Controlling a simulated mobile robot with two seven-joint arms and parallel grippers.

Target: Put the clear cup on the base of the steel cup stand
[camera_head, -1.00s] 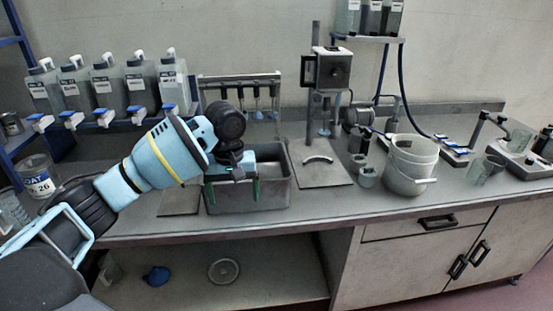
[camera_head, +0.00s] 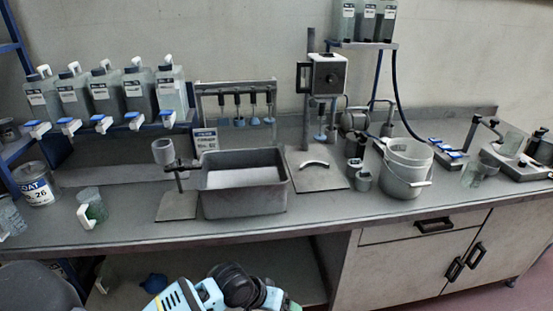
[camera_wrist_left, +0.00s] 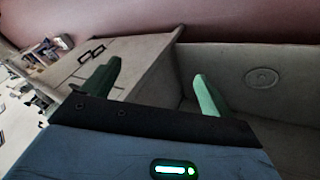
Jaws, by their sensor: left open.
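The steel cup stand stands left of the grey tub in the head view. Its flat base (camera_head: 178,206) is bare beside the post, and a grey cup-shaped vessel (camera_head: 163,151) sits at the top of its post. A clear cup (camera_head: 93,206) with a white handle stands on the bench to the left of the stand. Other clear vessels show at the left edge (camera_head: 10,216) and at the right (camera_head: 482,170); I cannot tell which cup is meant. My left gripper (camera_wrist_left: 155,85) is open and empty, below the bench top by the lower shelf. My right gripper is not in view.
A row of bottles (camera_head: 107,92) lines the back left. The lower shelf holds a blue object (camera_head: 154,283). The front bench strip is clear.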

